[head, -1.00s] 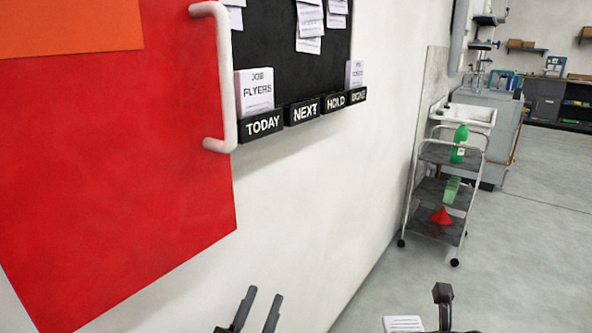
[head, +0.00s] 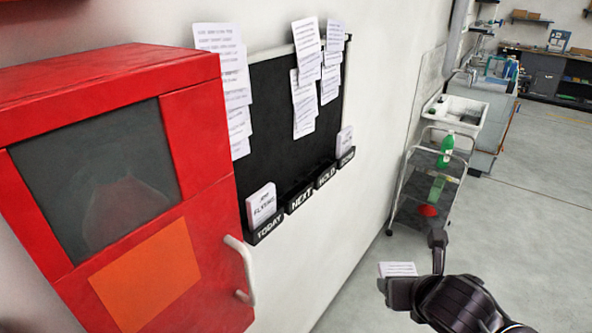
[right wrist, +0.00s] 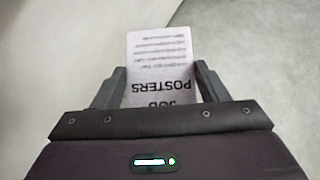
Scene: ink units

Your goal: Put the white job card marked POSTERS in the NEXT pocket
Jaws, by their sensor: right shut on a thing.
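The white POSTERS job card (right wrist: 160,70) is between the fingers of my right gripper (right wrist: 160,78) in the right wrist view, its print upside down. In the head view the card (head: 397,269) shows beside my right gripper (head: 418,262) at the lower right, in front of and below the wall board. The black NEXT pocket (head: 300,197) is on the board's lower edge, between the TODAY pocket (head: 264,232) and the HOLD pocket (head: 326,175). No card shows in NEXT. My left gripper is out of view.
A FLYERS card (head: 262,205) stands in TODAY and another card (head: 344,142) in the DONE pocket (head: 346,157). A red cabinet (head: 205,270) with a white handle (head: 242,270) stands out left of the pockets. A trolley (head: 425,185) is at the right.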

